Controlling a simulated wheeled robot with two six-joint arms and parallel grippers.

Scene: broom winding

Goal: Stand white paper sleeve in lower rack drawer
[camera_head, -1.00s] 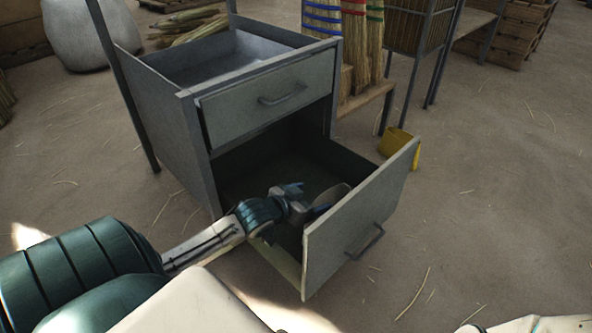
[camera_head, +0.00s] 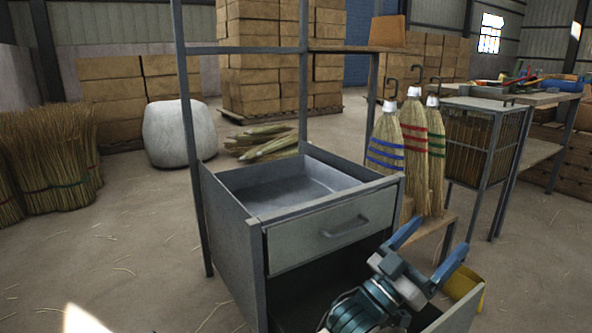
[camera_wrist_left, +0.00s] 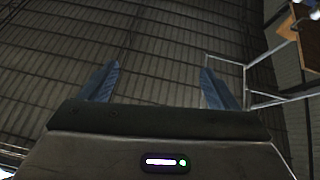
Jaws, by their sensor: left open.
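My left gripper (camera_head: 430,250) is open and points upward, above and in front of the open lower drawer (camera_head: 462,312) of the grey rack. Nothing shows between its blue fingers, and in the left wrist view the open jaws (camera_wrist_left: 160,86) face the roof. The lower drawer is pulled out; its front panel is partly cut off by the frame, and my arm hides much of its inside. The upper drawer (camera_head: 335,232) is also partly out, and its visible tray looks empty. I cannot make out the white paper sleeve in either view. My right gripper is not in view.
Brooms with white tops (camera_head: 414,95) stand right of the rack. A yellow container (camera_head: 463,282) sits behind the lower drawer front. A brown box (camera_head: 387,32) rests on the rack's top shelf. Rack posts (camera_head: 190,150) rise at the left.

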